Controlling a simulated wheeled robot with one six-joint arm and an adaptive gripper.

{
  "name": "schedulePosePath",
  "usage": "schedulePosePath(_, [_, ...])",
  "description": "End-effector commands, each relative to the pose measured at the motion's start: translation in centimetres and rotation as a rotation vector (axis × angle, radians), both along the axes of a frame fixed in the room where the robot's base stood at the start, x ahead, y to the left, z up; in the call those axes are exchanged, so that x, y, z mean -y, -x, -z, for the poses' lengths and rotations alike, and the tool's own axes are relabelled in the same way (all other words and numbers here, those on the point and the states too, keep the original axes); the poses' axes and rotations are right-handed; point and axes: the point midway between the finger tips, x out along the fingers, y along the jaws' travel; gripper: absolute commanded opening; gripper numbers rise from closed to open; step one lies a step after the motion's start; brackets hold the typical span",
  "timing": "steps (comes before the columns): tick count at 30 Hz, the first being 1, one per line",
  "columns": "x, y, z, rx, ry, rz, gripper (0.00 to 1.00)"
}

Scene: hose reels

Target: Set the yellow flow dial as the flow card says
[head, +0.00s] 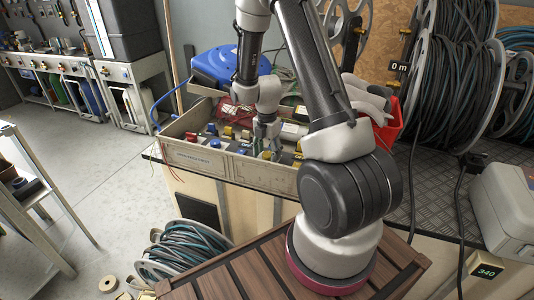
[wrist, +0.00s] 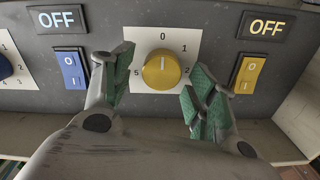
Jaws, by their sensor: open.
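The yellow flow dial (wrist: 161,71) is a round knob on a white scale plate (wrist: 181,38) in the wrist view. A small mark at its top points toward the 0. The numbers 1 and 5 also show; the lower scale is hidden. My gripper (wrist: 161,65) is open, with one green-padded finger on each side of the dial and visible space between pads and dial. In the head view my gripper (head: 266,147) is down over the grey control box (head: 192,158); I cannot pick out the dial there. I cannot make out a readable flow card.
A blue switch (wrist: 71,70) and a yellow switch (wrist: 248,75) flank the dial, each under an OFF sign. Part of a blue dial (wrist: 4,67) shows at the left. A display reading 340 (head: 486,271) is at lower right. A red bin (head: 389,127) stands behind my arm.

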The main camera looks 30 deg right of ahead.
Motion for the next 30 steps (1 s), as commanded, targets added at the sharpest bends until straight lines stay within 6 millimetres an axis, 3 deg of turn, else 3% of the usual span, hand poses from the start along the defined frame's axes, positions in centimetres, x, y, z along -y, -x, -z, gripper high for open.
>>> schedulePosePath(9, [0.00,-0.01,0.42,0.001,0.000,0.001,0.58])
schedulePosePath(17, [0.00,-0.01,0.40,0.001,0.000,0.001,0.12])
schedulePosePath(30, [-0.01,-0.06,0.37,0.001,0.001,0.078,0.12])
